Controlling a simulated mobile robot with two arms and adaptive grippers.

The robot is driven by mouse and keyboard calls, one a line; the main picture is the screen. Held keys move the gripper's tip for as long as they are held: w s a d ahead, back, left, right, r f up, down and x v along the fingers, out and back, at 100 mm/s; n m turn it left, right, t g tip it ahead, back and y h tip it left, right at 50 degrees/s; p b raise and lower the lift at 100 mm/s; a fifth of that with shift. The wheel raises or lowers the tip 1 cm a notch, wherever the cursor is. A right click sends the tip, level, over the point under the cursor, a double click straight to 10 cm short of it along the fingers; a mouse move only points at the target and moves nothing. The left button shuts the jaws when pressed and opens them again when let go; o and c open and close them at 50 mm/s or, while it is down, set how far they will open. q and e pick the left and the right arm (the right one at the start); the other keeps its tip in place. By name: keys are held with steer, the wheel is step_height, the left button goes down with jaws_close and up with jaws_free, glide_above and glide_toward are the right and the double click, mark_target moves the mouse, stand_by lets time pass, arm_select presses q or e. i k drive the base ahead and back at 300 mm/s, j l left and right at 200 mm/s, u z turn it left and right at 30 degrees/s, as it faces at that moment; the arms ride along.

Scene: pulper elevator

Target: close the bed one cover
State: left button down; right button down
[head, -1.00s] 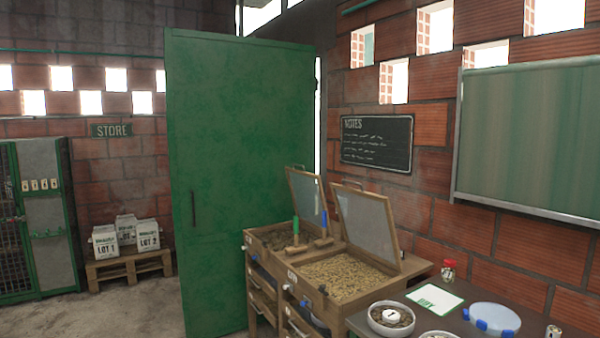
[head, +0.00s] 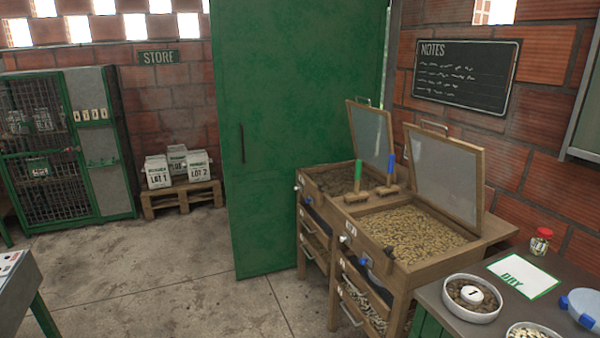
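Two wooden drying beds stand side by side, both with their framed mesh covers raised. The nearer bed (head: 388,262) is filled with pale beans, and its cover (head: 445,178) leans back upright from the far edge, with a metal handle on top. The farther bed (head: 312,190) holds darker beans, and its cover (head: 371,136) is also up. A small label on the nearer bed's front is too small to read, so I cannot tell which is bed one. Neither of my grippers is in view.
Brushes with green (head: 357,170) and blue (head: 390,168) handles rest between the beds. A dark table (head: 440,312) with a bowl (head: 472,298), jar (head: 540,241) and DRY card (head: 523,277) stands at the right. A green door (head: 275,130) is behind the beds. Floor at left (head: 150,270) is clear.

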mark_target(349, 102)
steer(key=i, duration=0.8)
steer(key=i+j+z, duration=0.15)
steer(key=i, duration=0.65)
